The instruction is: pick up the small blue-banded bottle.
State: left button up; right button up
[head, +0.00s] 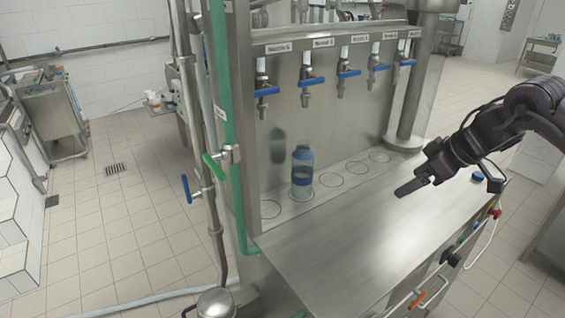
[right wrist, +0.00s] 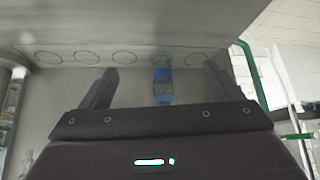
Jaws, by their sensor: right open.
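The small blue-banded bottle (head: 302,172) stands upright on one of the marked circles along the back of the steel counter, below the second tap from the left. It has a blue cap and a blue band. It also shows in the right wrist view (right wrist: 162,80), between the two fingers and beyond them. My right gripper (head: 410,187) is over the right part of the counter, well apart from the bottle. In the right wrist view its fingers (right wrist: 158,88) are spread with nothing between them. My left gripper is not in view.
Several taps with blue handles (head: 312,81) hang above the circles. The steel counter (head: 330,245) is clear in front of the bottle. A green pipe (head: 232,150) and a valve pipe stand at its left end.

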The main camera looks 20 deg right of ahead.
aim_at(303, 158)
jog(key=i+j, duration=0.65)
jog(key=i, duration=0.2)
